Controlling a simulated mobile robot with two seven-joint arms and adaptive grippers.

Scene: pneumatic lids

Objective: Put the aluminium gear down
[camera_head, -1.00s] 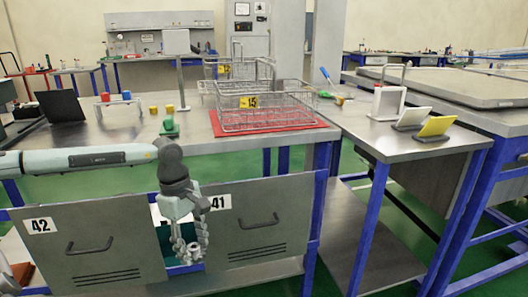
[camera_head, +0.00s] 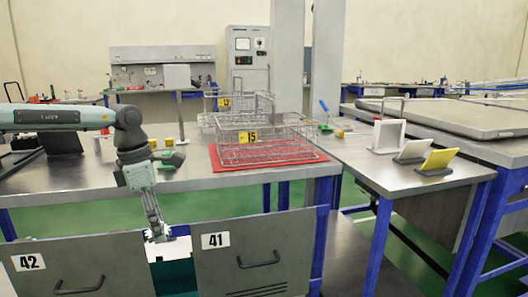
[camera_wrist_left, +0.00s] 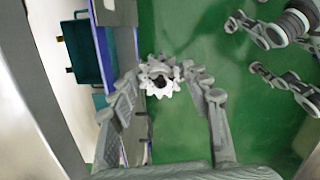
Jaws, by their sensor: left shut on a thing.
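My left gripper (camera_head: 157,236) hangs pointing down in front of the table's front edge, over the gap between panels 42 and 41. In the left wrist view the aluminium gear (camera_wrist_left: 160,76), pale and toothed with a dark centre hole, sits between the tips of my left gripper (camera_wrist_left: 163,78). The fingers are shut on it, and it is held above the green floor. In the head view the gear is too small to make out clearly at the fingertips.
The table (camera_head: 200,179) holds a red mat (camera_head: 222,165) with wire basket 15 (camera_head: 265,148). A second basket (camera_head: 222,103) stands behind. Panels 42 (camera_head: 75,270) and 41 (camera_head: 240,265) are below the edge. A side table (camera_head: 385,180) holds a yellow plate (camera_head: 440,159).

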